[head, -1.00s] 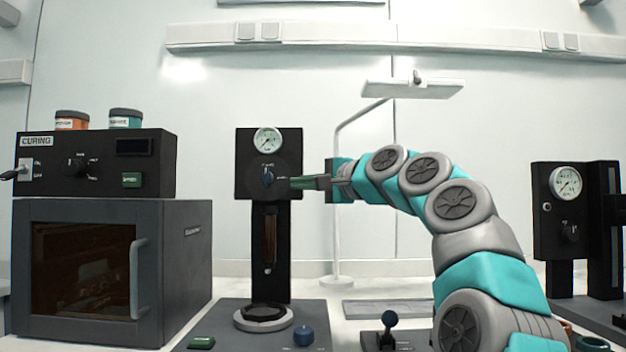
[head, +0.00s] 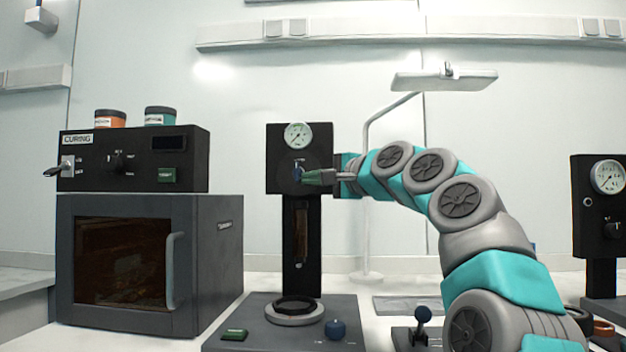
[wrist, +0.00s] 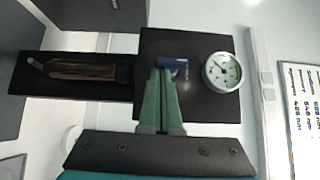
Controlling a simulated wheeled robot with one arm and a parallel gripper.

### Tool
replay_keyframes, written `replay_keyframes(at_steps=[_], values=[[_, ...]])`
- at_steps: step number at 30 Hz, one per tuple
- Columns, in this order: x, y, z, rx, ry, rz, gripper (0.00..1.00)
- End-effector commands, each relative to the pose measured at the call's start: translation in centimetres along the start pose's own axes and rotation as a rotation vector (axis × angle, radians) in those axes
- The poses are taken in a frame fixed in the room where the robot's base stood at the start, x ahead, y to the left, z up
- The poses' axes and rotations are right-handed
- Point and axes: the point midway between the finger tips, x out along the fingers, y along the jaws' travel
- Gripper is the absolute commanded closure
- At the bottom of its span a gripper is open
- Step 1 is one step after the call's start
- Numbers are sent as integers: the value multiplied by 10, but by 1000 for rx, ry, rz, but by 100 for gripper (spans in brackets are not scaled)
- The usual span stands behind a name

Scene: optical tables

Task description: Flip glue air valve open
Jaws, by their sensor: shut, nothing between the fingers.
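The glue station's black panel (head: 277,146) carries a round gauge (head: 298,136) with a blue valve lever (head: 298,170) below it. In the wrist view the blue lever (wrist: 172,63) lies across the picture just beyond the fingertips, left of the gauge (wrist: 222,72). My gripper (head: 308,178) comes in from the right at the lever's height. Its green fingers (wrist: 161,76) are together and empty, with the tips at or against the lever. I cannot tell whether they touch it. The fingertips hide part of the lever.
A syringe barrel (head: 301,232) hangs below the panel over a round ring stand (head: 294,312). A blue knob (head: 336,328) and green button (head: 234,334) sit on the base. A curing oven (head: 215,260) stands left. A lamp post (head: 366,200) stands behind my arm. Another gauge panel (head: 590,225) is right.

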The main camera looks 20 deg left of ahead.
Motion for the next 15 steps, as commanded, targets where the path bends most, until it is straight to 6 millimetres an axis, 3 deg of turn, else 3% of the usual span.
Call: replay_keyframes(at_steps=[15], values=[[0,2,1,46,-1,-47,100]])
